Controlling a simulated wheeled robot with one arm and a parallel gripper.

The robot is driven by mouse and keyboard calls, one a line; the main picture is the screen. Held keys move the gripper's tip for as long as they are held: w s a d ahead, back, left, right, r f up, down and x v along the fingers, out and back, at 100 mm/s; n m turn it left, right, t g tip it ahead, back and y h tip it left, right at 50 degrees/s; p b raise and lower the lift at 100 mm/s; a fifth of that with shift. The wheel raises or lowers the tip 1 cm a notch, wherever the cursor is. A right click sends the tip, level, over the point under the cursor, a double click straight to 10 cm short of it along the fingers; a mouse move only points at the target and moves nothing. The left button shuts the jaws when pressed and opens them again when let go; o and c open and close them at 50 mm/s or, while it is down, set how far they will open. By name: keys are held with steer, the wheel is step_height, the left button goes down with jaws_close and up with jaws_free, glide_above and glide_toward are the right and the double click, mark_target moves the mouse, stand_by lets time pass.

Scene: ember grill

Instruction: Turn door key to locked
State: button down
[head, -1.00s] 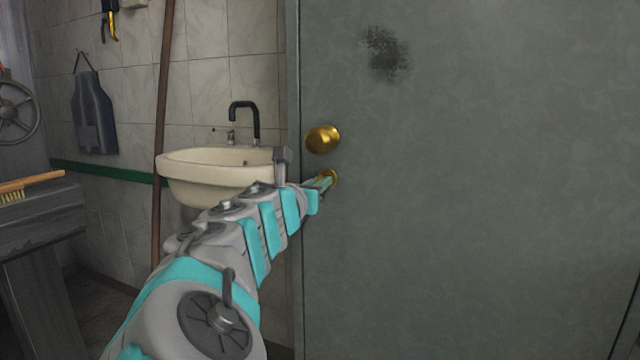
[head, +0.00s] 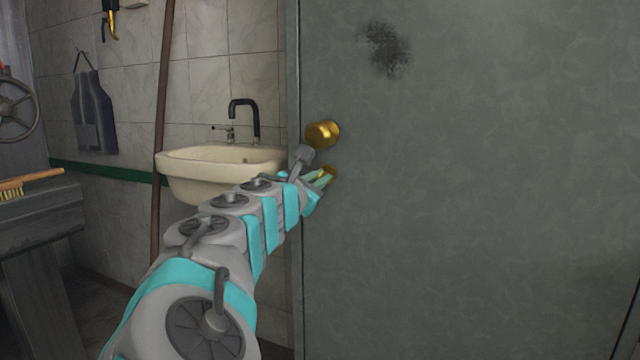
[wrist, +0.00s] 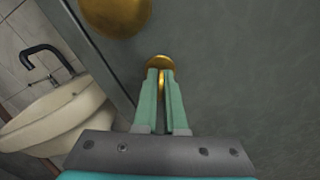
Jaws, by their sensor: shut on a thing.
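The grey-green door (head: 460,200) stands at the right in the head view. A round brass knob (head: 322,134) sticks out near its left edge, and it also shows at the top of the wrist view (wrist: 115,12). Below the knob is a brass key (wrist: 161,82) at a round brass lock plate (wrist: 159,62). My gripper (head: 325,178) reaches the lock from the left. In the wrist view, its two pale green fingers (wrist: 161,78) are shut on the key, one on each side. The fingers hide most of the key.
A cream sink (head: 215,170) with a black tap (head: 246,112) stands left of the door, behind my arm. A brown pipe (head: 162,130) runs up the tiled wall. A dark bench (head: 40,215) with a brush (head: 30,184) is at far left.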

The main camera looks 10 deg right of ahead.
steer(key=m+b, duration=0.2)
steer(key=m, duration=0.1)
steer(key=shift+f+m, duration=0.15)
steer(key=shift+m, duration=0.25)
steer(key=m+b, duration=0.2)
steer(key=m, duration=0.1)
steer(key=shift+m, duration=0.3)
steer(key=m+b, duration=0.3)
steer(key=m, duration=0.1)
steer(key=shift+m+b, duration=0.3)
steer(key=shift+b, duration=0.1)
steer(key=c, duration=1)
jaws_free()
steer(key=shift+s+a, duration=0.1)
